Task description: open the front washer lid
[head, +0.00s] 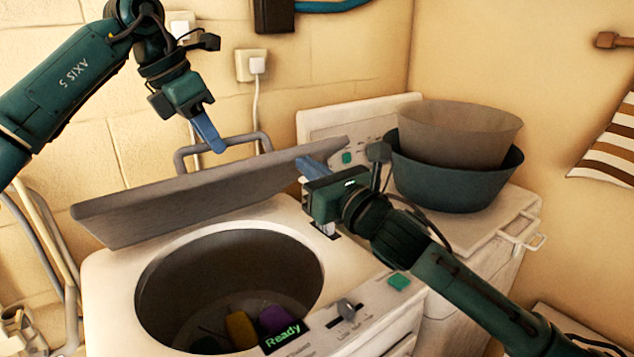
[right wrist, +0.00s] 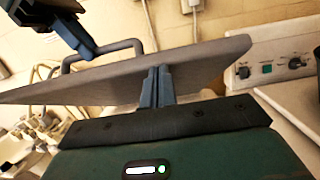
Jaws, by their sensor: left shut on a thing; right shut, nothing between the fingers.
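The front washer's grey lid (head: 190,205) is raised and tilted, above the round drum opening (head: 165,290). A grey tubular handle (head: 262,140) stands on the lid's far side; it also shows in the right wrist view (right wrist: 128,44). My left gripper (head: 215,143) is shut on this handle. My right gripper (head: 312,165) is shut and empty near the lid's right end. In the right wrist view its closed fingers (right wrist: 157,85) stand in front of the lid's underside (right wrist: 205,70); I cannot tell whether they touch it.
Yellow and purple items (head: 240,328) lie in the drum. The front panel has a "Ready" display (head: 283,337) and a green button (head: 399,282). Behind right, a second white machine (head: 490,235) carries a dark basin (head: 450,190) with a brown one (head: 460,130) inside. The wall is close behind.

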